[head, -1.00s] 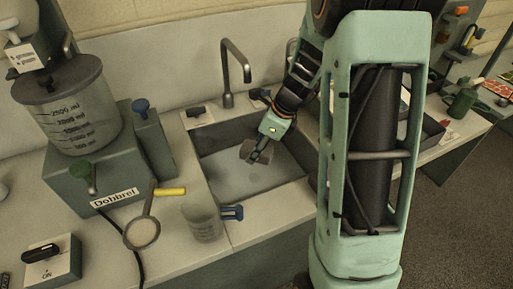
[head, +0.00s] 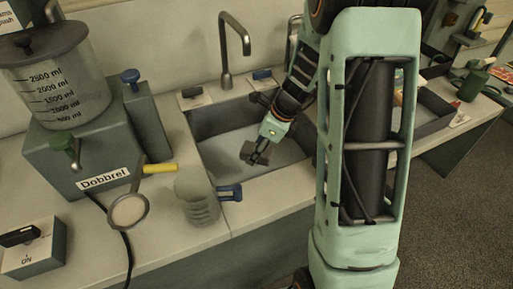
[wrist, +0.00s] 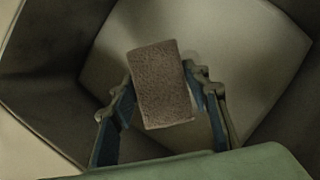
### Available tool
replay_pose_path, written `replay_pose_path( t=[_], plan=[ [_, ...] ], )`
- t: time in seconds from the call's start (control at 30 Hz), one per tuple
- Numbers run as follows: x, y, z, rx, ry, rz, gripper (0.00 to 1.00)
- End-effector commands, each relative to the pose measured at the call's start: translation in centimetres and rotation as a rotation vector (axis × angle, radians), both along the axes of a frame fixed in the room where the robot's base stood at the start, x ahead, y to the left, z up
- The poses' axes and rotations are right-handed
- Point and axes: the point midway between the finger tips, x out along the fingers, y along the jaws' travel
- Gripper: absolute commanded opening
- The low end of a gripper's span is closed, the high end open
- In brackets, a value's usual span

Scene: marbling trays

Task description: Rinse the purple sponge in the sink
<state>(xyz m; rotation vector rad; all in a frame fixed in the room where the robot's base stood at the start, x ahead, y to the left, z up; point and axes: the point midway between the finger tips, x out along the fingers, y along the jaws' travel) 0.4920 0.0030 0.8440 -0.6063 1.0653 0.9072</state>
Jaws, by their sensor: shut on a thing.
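My gripper (head: 257,150) reaches down into the sink (head: 215,165). In the wrist view my gripper (wrist: 162,95) is shut on a dull brown-grey block with a rough surface, the sponge (wrist: 160,85); its purple hardly shows in this light. In the head view the sponge is small and dark, and I cannot separate it clearly from the fingers. It is held inside the basin, in front of the tap (head: 224,60). I cannot tell whether it touches the basin floor, and no running stream shows from the spout.
A jug (head: 197,200) with a blue handle stands at the sink's front left. A yellow-handled strainer (head: 128,210) and a dispenser marked Dobbrel (head: 95,150) are further left. Two small blue-topped controls flank the tap base.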

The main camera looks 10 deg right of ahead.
Motion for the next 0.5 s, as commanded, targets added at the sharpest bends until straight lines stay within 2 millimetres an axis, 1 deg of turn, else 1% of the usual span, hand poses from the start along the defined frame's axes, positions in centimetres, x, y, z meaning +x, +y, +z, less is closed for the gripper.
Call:
replay_pose_path(
  t=[0.03,0.5],
  plan=[
    [0.0,0.0,-0.9,0.001,0.001,-0.001,0.33],
    [0.0,0.0,-5.1,0.000,0.001,0.000,0.33]
  ],
)
